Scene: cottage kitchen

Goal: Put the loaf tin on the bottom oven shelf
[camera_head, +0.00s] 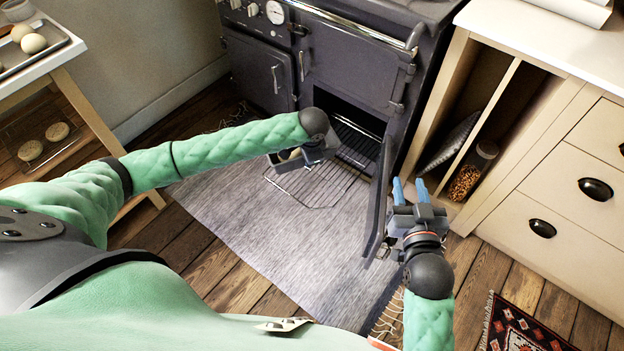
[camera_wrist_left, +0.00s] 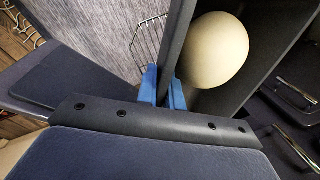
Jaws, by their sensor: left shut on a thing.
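My left gripper (camera_head: 312,152) is shut on the wall of the grey loaf tin (camera_head: 289,163). In the left wrist view its blue fingertips (camera_wrist_left: 165,90) pinch the tin's rim (camera_wrist_left: 178,38), and a pale round dough ball (camera_wrist_left: 215,50) sits inside. The tin is in front of the open lower oven, above a wire shelf (camera_head: 318,188) that sticks out over the mat. Another part of wire rack (camera_head: 355,138) shows inside the oven opening. My arm and gripper partly hide the tin. My right gripper (camera_head: 410,188) is open and empty, beside the open oven door (camera_head: 378,195).
The dark range (camera_head: 345,65) stands behind. A cream cabinet (camera_head: 545,190) is at right, with a jar (camera_head: 470,172) in its open slot. A small table with a tray (camera_head: 35,60) is at left. The grey mat (camera_head: 290,255) in front is clear.

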